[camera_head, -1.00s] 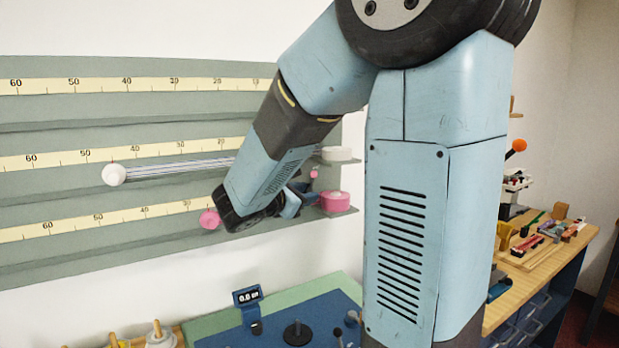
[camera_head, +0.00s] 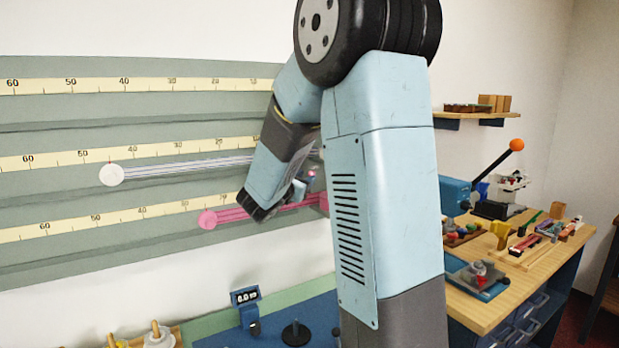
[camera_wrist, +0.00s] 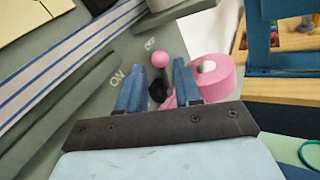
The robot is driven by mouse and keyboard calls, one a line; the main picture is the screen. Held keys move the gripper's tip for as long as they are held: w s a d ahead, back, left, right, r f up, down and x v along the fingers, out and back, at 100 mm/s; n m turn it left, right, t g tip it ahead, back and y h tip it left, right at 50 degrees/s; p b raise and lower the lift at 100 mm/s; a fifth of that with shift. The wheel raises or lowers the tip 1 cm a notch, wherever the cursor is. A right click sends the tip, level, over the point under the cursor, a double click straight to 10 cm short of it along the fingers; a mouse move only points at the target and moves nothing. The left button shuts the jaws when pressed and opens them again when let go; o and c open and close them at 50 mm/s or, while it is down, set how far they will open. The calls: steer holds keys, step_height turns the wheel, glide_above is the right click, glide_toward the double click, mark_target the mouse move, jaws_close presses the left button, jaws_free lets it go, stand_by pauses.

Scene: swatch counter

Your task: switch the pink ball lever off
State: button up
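The pink ball lever (camera_wrist: 160,60) has a small pink ball on a thin dark stem with a black base, on the grey-green panel in the wrist view. In the head view the ball is small (camera_head: 311,174), beside my gripper (camera_head: 298,190). In the wrist view my gripper (camera_wrist: 158,68) is open, its two blue fingers apart on either side of the lever. I see no clear contact. I cannot tell the lever's setting.
A pink ribbon roll (camera_wrist: 222,82) sits close to the right finger. Its ribbon runs to a pink end disc (camera_head: 207,219). A striped white ribbon (camera_head: 185,167) with a white end disc (camera_head: 111,175) lies above. A wooden bench (camera_head: 480,300) with tools stands right.

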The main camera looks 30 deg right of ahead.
steer(key=shift+x, duration=1.85)
jaws_close()
